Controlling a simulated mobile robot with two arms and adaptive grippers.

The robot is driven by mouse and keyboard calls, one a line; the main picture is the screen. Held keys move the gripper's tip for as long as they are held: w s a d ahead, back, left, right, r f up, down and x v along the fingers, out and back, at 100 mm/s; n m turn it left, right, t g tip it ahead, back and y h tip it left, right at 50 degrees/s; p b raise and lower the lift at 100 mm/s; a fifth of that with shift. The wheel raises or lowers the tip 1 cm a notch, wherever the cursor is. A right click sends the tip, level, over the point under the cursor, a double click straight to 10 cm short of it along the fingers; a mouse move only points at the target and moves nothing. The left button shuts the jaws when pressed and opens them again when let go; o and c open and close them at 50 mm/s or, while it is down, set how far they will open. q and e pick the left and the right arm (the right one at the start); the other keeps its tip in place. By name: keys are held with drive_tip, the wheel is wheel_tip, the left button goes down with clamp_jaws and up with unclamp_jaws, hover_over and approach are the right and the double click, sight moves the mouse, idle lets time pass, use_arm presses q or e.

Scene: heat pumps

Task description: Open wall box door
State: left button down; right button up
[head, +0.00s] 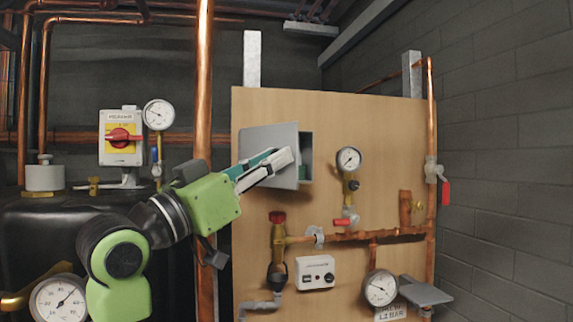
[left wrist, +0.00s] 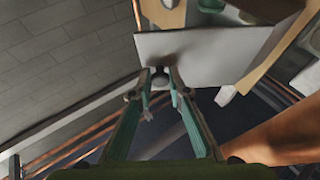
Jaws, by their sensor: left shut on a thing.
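The grey wall box (head: 306,157) is fixed on the wooden board, and its dark side or inside shows at its right. Its flat grey door (head: 258,139) stands out at an angle from the box, swung partly open toward the left. The door also shows in the left wrist view (left wrist: 215,52) as a pale panel. My left gripper (head: 284,160) is at the door's face, its fingers closed around a small knob (left wrist: 160,74) near the door's edge. The fingers hide part of the door in the head view. My right gripper is not in view.
A wooden board (head: 390,120) carries a gauge (head: 348,159), copper pipes, valves and a white control box (head: 315,272) below the wall box. A vertical copper pipe (head: 204,80) stands close behind my left arm. A red-yellow switch (head: 121,137) is at the left.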

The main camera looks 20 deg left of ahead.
use_arm(q)
drive_tip(key=shift+s+a+m+g+h+b, duration=0.15)
drive_tip(key=shift+s+a+m+g+h, duration=0.3)
drive_tip(key=shift+h, duration=0.3)
drive_tip(key=shift+s+a+m+g+h+b, duration=0.15)
drive_tip(key=shift+s+a+m+g+h, duration=0.25)
drive_tip(key=shift+h, duration=0.35)
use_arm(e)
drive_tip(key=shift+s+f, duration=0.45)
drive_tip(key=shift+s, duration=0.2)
use_arm(q)
drive_tip(key=shift+w, duration=0.1)
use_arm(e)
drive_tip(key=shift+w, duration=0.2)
use_arm(q)
drive_tip(key=c, duration=1.9)
unclamp_jaws()
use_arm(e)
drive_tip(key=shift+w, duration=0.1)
use_arm(q)
drive_tip(key=shift+d, duration=0.15)
